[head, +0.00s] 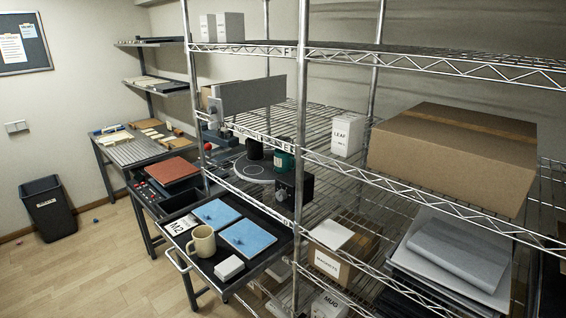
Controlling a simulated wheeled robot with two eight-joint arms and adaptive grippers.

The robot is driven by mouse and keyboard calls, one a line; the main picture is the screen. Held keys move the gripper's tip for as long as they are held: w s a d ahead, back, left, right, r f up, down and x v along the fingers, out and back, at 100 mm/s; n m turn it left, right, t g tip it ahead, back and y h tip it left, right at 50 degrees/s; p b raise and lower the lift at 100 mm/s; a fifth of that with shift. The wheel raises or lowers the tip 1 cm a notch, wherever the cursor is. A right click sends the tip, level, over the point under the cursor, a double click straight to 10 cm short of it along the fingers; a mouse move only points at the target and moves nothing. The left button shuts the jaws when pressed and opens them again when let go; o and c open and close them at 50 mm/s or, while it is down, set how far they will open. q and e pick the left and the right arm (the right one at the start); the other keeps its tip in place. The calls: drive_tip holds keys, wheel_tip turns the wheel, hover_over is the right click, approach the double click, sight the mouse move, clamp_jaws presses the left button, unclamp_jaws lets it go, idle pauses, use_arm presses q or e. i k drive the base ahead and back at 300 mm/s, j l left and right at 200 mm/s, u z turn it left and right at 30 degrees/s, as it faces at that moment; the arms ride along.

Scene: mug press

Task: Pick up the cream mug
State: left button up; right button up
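The cream mug (202,242) stands upright on a dark tray-like work surface (205,264) low in the middle left of the head view. Its handle points to the left. Blue flat pads (248,238) lie to its right and behind it, a white card marked M2 (180,226) is at its back left, and a small white block (229,268) is in front of it to the right. Neither of my grippers shows in the head view.
A metal wire shelf rack (301,130) fills the middle and right, its posts close to the mug's surface. It carries a large cardboard box (454,150) and a small white box (347,135). A black bin (47,207) stands on open floor (95,270) at left.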

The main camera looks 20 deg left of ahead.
sight(201, 244)
drive_tip(key=u, duration=1.4)
drive_tip(key=i+z, duration=0.05)
